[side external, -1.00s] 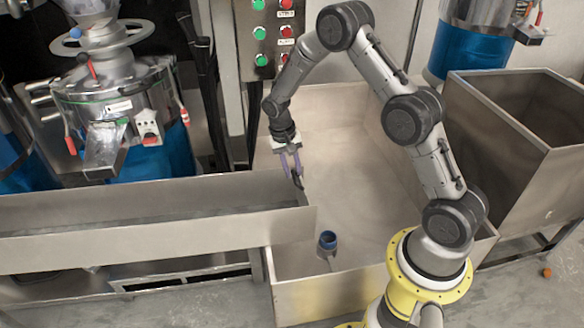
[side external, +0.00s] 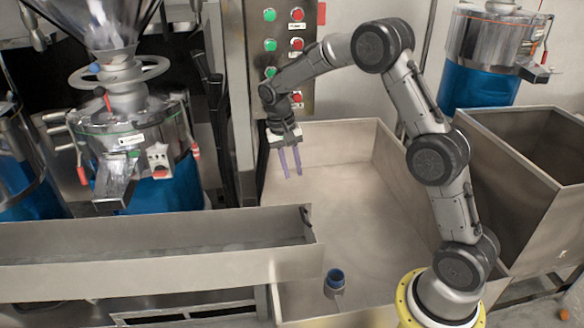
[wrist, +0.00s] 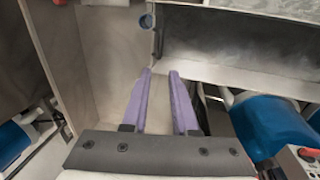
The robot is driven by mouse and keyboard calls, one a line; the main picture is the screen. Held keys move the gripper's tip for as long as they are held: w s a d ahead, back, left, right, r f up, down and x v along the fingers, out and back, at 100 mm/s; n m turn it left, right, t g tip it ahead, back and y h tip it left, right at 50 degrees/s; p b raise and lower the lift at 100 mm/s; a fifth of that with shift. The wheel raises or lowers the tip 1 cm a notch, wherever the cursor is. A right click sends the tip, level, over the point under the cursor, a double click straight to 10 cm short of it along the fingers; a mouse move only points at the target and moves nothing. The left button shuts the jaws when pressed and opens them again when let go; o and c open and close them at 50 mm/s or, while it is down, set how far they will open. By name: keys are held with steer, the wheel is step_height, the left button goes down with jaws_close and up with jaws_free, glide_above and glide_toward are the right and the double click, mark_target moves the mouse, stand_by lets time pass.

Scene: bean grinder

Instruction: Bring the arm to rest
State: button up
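My gripper (side external: 291,175) hangs with its purple fingers pointing down over the large metal bin (side external: 345,195). The two fingers are apart with nothing between them. The wrist view also shows the fingers (wrist: 160,72) apart and empty, clear of any surface. My arm is raised and bent above the bin. A small blue-rimmed cup (side external: 335,281) stands on the bin floor near its front wall, well apart from my gripper. The cup also shows at the top of the wrist view (wrist: 147,21).
A long metal trough (side external: 150,270) ends at the bin's left side, with a dark fitting (side external: 306,216) at its end. A control panel (side external: 283,60) with green and red buttons stands behind my gripper. A blue-based grinder (side external: 135,150) is at left and another metal bin (side external: 530,180) at right.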

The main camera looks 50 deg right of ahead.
steer(key=shift+a+r, duration=0.1)
steer(key=shift+r, duration=0.05)
steer(key=s+a+r+n+t, duration=0.1)
steer(key=s+a+r+t, duration=0.15)
steer(key=s+r, duration=0.45)
steer(key=s+a+r+n+t, duration=0.1)
steer(key=s+a+r+t, duration=0.2)
steer(key=r, duration=0.7)
steer(key=s+a+f+n+t, duration=0.1)
steer(key=s+a+f+n, duration=0.1)
steer(key=s, duration=0.6)
steer(key=s+a+f+n+y, duration=0.1)
steer(key=s+a+f+n, duration=0.1)
steer(key=s+n, duration=0.3)
steer(key=shift+s+a+t+y, duration=0.35)
steer(key=shift+s+a, duration=0.55)
steer(key=shift+s, duration=1.4)
